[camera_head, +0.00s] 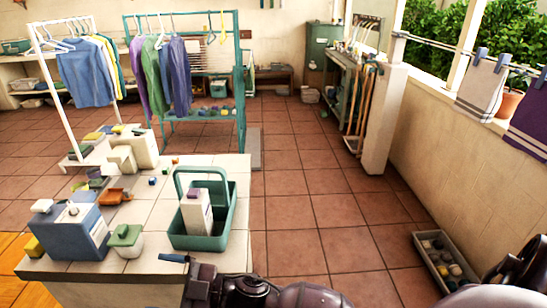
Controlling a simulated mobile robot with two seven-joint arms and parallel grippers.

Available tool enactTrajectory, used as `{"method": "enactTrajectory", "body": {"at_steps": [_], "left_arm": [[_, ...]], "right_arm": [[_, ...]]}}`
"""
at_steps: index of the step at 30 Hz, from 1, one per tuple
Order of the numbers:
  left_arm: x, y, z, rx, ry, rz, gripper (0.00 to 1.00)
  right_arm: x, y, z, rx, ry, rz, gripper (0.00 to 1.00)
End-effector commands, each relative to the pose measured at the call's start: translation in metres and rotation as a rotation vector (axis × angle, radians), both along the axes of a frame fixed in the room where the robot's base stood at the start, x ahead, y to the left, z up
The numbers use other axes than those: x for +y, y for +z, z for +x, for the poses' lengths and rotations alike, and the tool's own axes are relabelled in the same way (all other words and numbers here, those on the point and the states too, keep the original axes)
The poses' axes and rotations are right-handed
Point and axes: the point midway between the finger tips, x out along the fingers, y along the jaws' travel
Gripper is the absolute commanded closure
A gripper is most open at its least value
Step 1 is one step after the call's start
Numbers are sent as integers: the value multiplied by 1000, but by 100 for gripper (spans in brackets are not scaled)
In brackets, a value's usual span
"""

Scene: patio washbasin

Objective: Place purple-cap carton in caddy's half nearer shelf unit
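The white carton (197,216) with a purple cap (194,193) stands roughly upright inside the green caddy (227,220). It appears in the part of the caddy nearer to me, in front of the arched handle (203,169). Its base is hidden by the front wall. The caddy sits on the near right corner of the tiled counter. My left gripper is out of view.
A blue box (72,232), a green-lidded jar (127,238) and several small items crowd the counter's left side. A teal rack (240,85) with shelves and hanging clothes stands behind. A grey tray (440,262) of stones lies on the right floor. The tiled floor between is clear.

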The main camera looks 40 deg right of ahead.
Motion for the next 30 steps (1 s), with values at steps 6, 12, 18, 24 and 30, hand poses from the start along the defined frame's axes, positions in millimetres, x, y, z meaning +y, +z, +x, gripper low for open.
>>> {"method": "enactTrajectory", "body": {"at_steps": [6, 12, 18, 24, 30], "left_arm": [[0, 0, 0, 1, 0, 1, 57], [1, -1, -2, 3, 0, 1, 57], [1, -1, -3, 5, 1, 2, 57], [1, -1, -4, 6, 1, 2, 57], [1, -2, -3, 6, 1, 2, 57]], "right_arm": [[-79, -60, -14, 275, -401, 97, 11], [-153, -131, -63, 581, -712, 93, 11], [-204, -188, -133, 864, -906, 52, 11], [-222, -211, -172, 1001, -971, 27, 11], [-224, -213, -176, 1015, -976, 22, 11]]}}
